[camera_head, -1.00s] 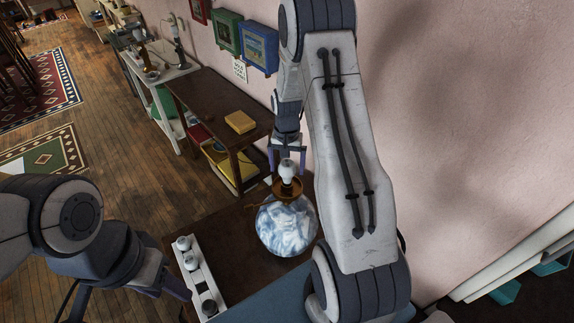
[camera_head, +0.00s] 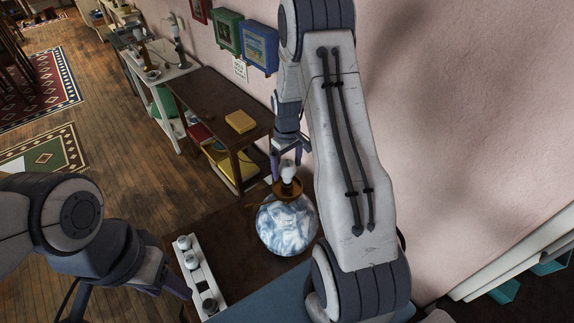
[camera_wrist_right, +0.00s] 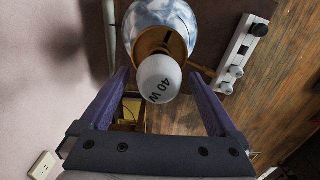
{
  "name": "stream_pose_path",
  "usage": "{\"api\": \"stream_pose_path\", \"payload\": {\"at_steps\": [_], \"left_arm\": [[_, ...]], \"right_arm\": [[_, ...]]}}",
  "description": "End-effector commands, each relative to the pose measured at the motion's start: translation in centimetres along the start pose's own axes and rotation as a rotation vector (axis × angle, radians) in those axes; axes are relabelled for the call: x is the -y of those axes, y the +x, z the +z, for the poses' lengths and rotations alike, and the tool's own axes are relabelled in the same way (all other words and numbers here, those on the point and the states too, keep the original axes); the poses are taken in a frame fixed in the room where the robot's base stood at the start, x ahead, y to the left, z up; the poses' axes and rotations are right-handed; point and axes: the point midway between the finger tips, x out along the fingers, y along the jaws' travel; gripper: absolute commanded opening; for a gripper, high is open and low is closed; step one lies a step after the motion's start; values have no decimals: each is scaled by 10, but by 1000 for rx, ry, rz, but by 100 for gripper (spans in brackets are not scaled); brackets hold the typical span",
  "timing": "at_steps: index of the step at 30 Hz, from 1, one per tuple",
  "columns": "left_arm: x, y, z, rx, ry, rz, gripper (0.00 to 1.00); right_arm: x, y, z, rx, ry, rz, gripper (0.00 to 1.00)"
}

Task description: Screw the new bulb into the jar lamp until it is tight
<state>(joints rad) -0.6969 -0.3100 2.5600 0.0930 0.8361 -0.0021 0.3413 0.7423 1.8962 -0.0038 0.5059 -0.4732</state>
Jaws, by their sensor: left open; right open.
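The jar lamp (camera_head: 287,230) is a round blue-and-white jar with a brass-coloured top, standing on the dark table. A white bulb (camera_head: 289,172) stands upright in its top. My right gripper (camera_head: 289,158) is open, with one finger on each side of the bulb; gaps show between fingers and glass in the right wrist view (camera_wrist_right: 158,76). My left gripper (camera_head: 176,289) is open and empty, low beside the white rack; its fingertips are hard to make out.
The white rack (camera_head: 195,262) with several round pieces lies left of the lamp. A brown shelf table (camera_head: 205,97) with a yellow box (camera_head: 240,121) stands beyond it. The pink wall (camera_head: 460,130) is close on the right.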

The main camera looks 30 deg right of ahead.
Motion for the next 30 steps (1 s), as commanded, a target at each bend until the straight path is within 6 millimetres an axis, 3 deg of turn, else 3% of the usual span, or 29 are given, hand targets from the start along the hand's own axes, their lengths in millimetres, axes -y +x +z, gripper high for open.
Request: {"api": "stream_pose_path", "payload": {"at_steps": [30], "left_arm": [[0,-4,0,0,0,0,50]], "right_arm": [[1,0,0,0,-864,0,96]]}}
